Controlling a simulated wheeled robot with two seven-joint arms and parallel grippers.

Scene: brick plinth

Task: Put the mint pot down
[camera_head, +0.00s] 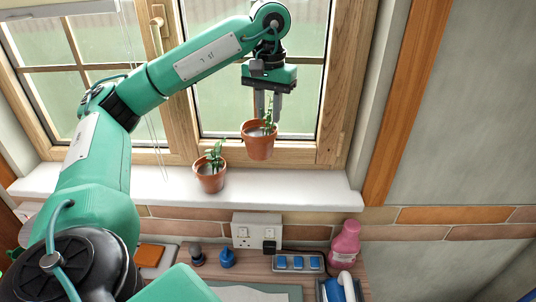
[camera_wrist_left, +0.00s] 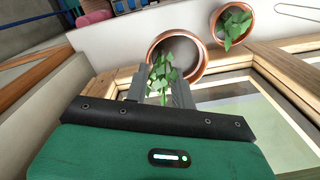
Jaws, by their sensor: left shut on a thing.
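My left gripper (camera_head: 268,108) points down in front of the window and is shut on the mint pot (camera_head: 258,146), a terracotta pot with a green leafy plant. Its fingers reach down among the leaves at the pot's top; the exact contact is hard to see. The pot is upright and appears to hang a little above the white window sill (camera_head: 300,188). In the left wrist view the mint pot's rim (camera_wrist_left: 153,47) shows beyond the left gripper's fingers (camera_wrist_left: 160,88). A second terracotta pot (camera_head: 210,182) with a plant stands on the sill to the left. My right gripper is out of view.
The wooden window frame (camera_head: 180,130) rises behind the sill. Bare sill lies right of the held pot. Below are a wall socket (camera_head: 256,231), a pink bottle (camera_head: 345,243), a blue-switched power strip (camera_head: 297,263) and a blue bottle (camera_head: 228,258) on a desk.

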